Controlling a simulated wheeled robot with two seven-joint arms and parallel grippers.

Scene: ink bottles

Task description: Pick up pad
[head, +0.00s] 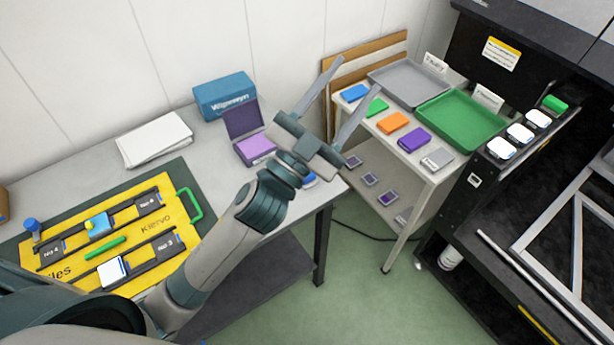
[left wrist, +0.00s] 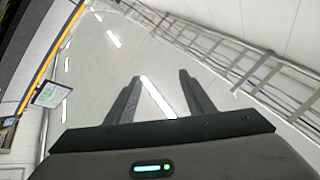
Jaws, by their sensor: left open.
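An open purple case (head: 243,122) with a lighter purple pad (head: 256,146) in it stands on the grey table. Coloured pad-like blocks lie on the white side table: blue (head: 355,92), green (head: 376,107), orange (head: 393,122), purple (head: 414,138) and grey (head: 437,159). My left gripper (head: 361,71) is open and empty, raised between the two tables with its fingers pointing up and right. Its arm hides part of the grey table's right end. The left wrist view shows the parted fingers (left wrist: 160,77) with nothing between them. My right gripper is not in view.
A yellow board (head: 70,262) with black rails lies on the grey table, near white paper (head: 155,138) and a blue box (head: 224,96). A grey tray (head: 408,82) and a green tray (head: 460,120) stand on the side table. A black machine (head: 490,185) stands at right.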

